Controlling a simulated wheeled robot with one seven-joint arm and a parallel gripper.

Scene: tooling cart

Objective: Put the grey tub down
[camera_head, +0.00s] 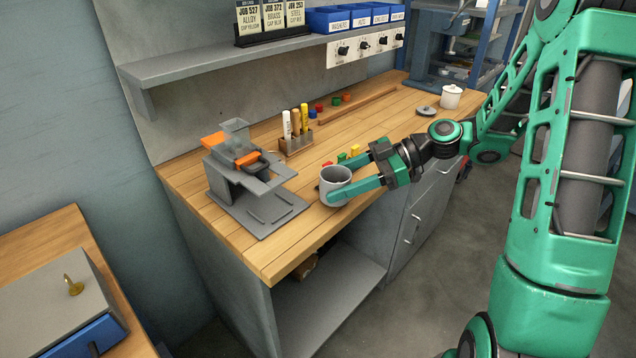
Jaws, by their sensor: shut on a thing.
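The grey tub (336,178) is a small open-topped cylinder at the front edge of the wooden workbench (300,240). My gripper (350,180) reaches in from the right, with its green fingers on either side of the tub, and is shut on it. The tub is upright. I cannot tell whether its base touches the bench top or is slightly above it. The inside of the tub looks empty from here, and part of its wall is hidden by the near finger.
A grey fixture with orange parts (250,185) stands left of the tub. A marker rack (296,142) and small coloured blocks (348,156) are behind it. Bare bench lies in front of the fixture.

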